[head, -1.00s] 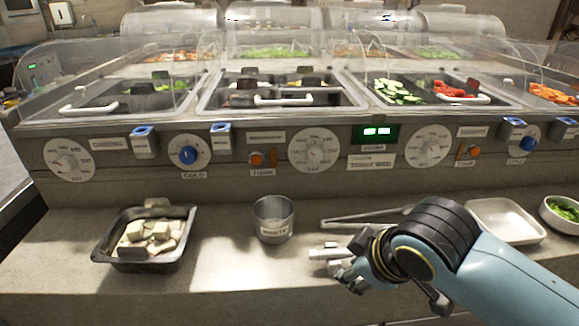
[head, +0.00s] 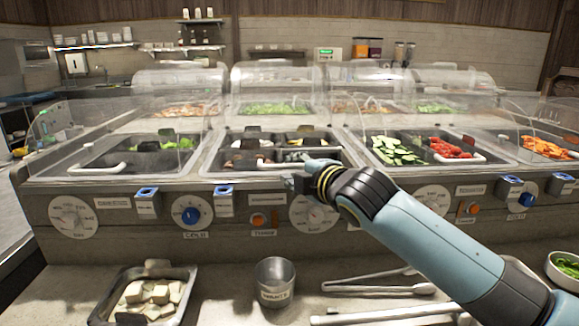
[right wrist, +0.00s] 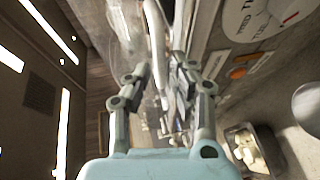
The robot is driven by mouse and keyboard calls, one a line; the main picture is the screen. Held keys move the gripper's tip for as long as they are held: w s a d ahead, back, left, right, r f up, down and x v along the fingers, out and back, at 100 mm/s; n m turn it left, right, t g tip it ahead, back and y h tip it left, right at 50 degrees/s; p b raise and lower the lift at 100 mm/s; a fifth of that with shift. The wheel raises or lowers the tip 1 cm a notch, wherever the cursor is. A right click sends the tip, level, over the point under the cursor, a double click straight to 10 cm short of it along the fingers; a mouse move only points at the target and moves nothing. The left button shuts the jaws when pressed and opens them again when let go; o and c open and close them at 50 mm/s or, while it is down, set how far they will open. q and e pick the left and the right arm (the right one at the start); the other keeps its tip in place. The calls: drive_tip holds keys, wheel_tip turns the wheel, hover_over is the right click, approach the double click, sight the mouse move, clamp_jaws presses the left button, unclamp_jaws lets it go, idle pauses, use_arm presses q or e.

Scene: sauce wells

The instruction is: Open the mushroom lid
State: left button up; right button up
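The middle well, above a label (head: 267,199) that seems to read mushroom, has a clear lid with a white bar handle (head: 268,163). The lid looks closed over small black pans of food. My right gripper (head: 291,182) is at the front of this well, just below and in front of the handle, partly covering its right end. In the right wrist view my right gripper (right wrist: 164,82) has its fingers spread, with a white handle bar (right wrist: 156,35) ahead, roughly between them. Contact cannot be told. My left gripper is not in view.
A left well handle (head: 97,169) and a right well handle (head: 462,158) flank the middle one. Knobs and labels line the front panel. A dark tray of white cubes (head: 148,296), a metal cup (head: 275,282) and tongs (head: 375,286) lie on the counter below.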

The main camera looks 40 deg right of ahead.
drive_tip(key=shift+x, duration=1.2)
clamp_jaws()
